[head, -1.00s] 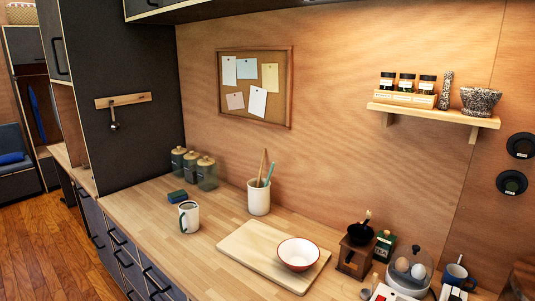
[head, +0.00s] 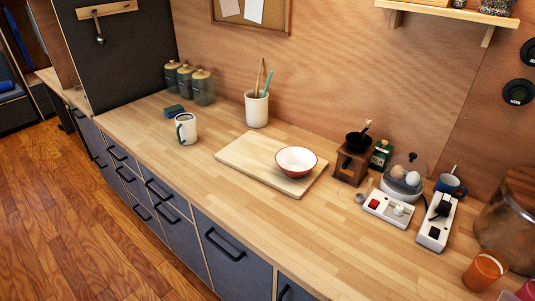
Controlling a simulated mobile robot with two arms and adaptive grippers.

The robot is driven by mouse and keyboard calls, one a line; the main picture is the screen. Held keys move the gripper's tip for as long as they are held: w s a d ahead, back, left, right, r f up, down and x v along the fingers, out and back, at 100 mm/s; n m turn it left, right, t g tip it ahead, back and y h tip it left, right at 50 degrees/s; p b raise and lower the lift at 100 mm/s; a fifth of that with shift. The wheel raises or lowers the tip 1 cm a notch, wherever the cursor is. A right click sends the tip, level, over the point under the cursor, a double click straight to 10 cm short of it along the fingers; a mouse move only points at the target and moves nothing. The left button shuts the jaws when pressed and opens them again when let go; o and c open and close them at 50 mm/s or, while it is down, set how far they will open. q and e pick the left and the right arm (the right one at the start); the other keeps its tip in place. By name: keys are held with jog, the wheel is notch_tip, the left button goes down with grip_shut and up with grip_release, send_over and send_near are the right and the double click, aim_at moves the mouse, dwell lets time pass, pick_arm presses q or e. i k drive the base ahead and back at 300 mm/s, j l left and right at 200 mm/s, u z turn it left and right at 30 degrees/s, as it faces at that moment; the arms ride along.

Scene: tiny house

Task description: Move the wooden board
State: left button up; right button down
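The wooden board (head: 246,160) lies flat on the wooden counter, near its middle, in the head view. It is pale, rectangular and set at an angle. A white bowl with a red rim (head: 296,162) sits on the right part of the board and covers some of it. Neither of my grippers shows in the head view.
A mug (head: 187,129) stands left of the board, and a utensil crock (head: 257,110) stands behind it. A coffee grinder (head: 351,163), egg cooker (head: 404,178) and power strips (head: 388,208) crowd the right. The counter (head: 230,203) in front of the board is clear.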

aim_at(253, 154)
jog(key=i+j, duration=0.2)
jog(key=j, duration=0.2)
jog(key=i+j+z, duration=0.1)
jog(key=j, duration=0.25)
jog(key=i+j, duration=0.3)
jog(key=j+z, duration=0.05)
jog(key=j, duration=0.05)
